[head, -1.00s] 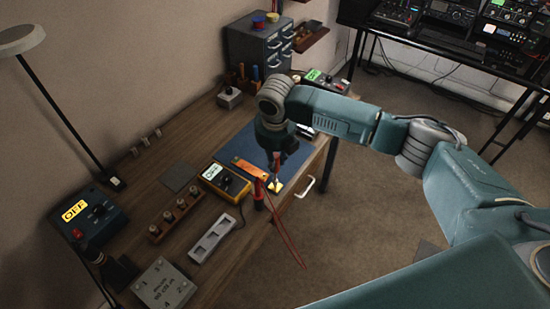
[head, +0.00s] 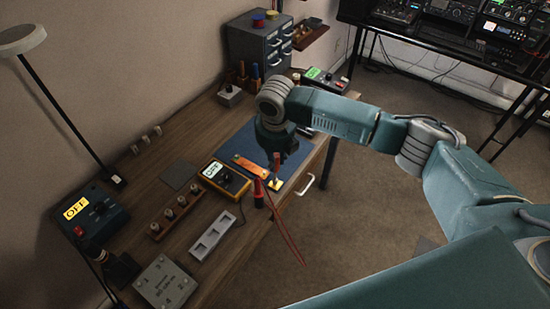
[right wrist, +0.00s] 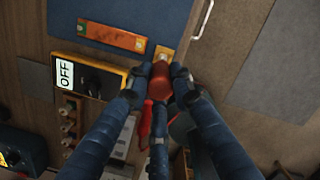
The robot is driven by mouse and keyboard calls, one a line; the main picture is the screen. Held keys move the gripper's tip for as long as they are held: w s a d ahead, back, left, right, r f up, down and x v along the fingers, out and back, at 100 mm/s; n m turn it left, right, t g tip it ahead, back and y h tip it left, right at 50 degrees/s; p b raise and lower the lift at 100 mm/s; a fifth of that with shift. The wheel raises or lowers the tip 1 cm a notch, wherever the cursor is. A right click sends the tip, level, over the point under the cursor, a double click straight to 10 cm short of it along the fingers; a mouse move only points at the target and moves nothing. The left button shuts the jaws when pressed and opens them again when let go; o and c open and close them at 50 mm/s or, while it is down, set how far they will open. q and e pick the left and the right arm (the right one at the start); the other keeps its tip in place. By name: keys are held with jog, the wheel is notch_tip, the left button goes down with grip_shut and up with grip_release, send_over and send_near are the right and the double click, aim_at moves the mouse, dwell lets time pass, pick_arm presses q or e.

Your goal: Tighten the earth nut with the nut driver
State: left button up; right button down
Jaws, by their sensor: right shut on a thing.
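The nut driver, with a red handle (head: 277,160), stands roughly upright below my right gripper (head: 276,148). In the right wrist view its rounded red handle (right wrist: 159,83) sits between the fingers of my right gripper (right wrist: 159,76), which is shut on it. The driver's lower end is at a small yellow block (head: 275,186) near the table's front edge; the block also shows in the right wrist view (right wrist: 164,52). The earth nut cannot be made out, and whether the driver's tip is seated on it is unclear. My left gripper is not in view.
An orange strip (head: 249,166) lies on the blue mat (head: 233,148) beside the block. A drawer handle (head: 305,185) juts from the table front.

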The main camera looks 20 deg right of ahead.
jog(key=shift+f, duration=0.45)
dwell(0.6)
